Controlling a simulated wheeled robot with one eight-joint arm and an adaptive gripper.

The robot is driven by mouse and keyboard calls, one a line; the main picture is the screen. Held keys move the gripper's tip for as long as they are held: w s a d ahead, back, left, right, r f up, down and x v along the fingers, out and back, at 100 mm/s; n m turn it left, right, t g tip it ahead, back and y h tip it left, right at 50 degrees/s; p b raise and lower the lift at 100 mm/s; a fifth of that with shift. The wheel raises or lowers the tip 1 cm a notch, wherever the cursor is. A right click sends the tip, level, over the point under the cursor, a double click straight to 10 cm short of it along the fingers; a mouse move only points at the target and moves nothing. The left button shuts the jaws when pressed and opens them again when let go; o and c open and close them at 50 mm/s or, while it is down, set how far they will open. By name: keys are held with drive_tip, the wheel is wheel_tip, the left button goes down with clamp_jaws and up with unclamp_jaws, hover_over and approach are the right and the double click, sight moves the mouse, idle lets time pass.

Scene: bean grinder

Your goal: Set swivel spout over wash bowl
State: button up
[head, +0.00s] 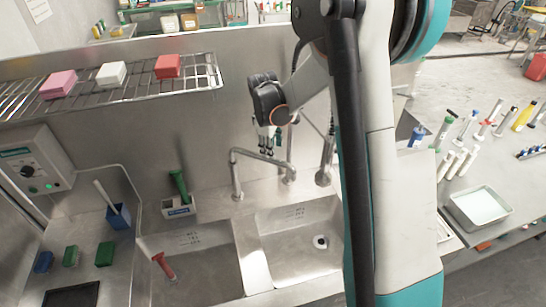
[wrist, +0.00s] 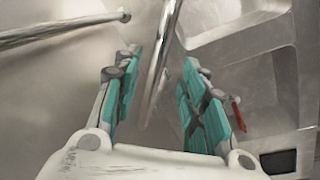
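The chrome swivel spout (head: 262,157) is a bent tube behind the sink. Its horizontal run spans two downward legs at the back ledge. A two-basin steel sink lies in front: the left basin (head: 205,275) and the right basin (head: 285,245) with a dark drain. I cannot tell which one is the wash bowl. My gripper (head: 270,148) points down at the spout's horizontal run. In the wrist view my gripper (wrist: 160,70) is open, with a shiny tube of the spout (wrist: 158,65) passing between its teal fingers. Contact is not clear.
A red-handled tool (head: 163,264) leans in the left basin. A green-handled brush stands in a holder (head: 178,207) behind it. A wire shelf (head: 120,88) with coloured blocks hangs at the upper left. Another pipe fitting (head: 324,175) stands right of the spout. A tray (head: 478,207) is at right.

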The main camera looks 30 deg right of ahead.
drive_tip(key=f, duration=0.4)
drive_tip(key=d+f, duration=0.1)
drive_tip(key=f, duration=0.1)
drive_tip(key=shift+w+f, duration=0.3)
drive_tip(key=shift+w, duration=0.05)
drive_tip(key=shift+c, duration=0.3)
clamp_jaws()
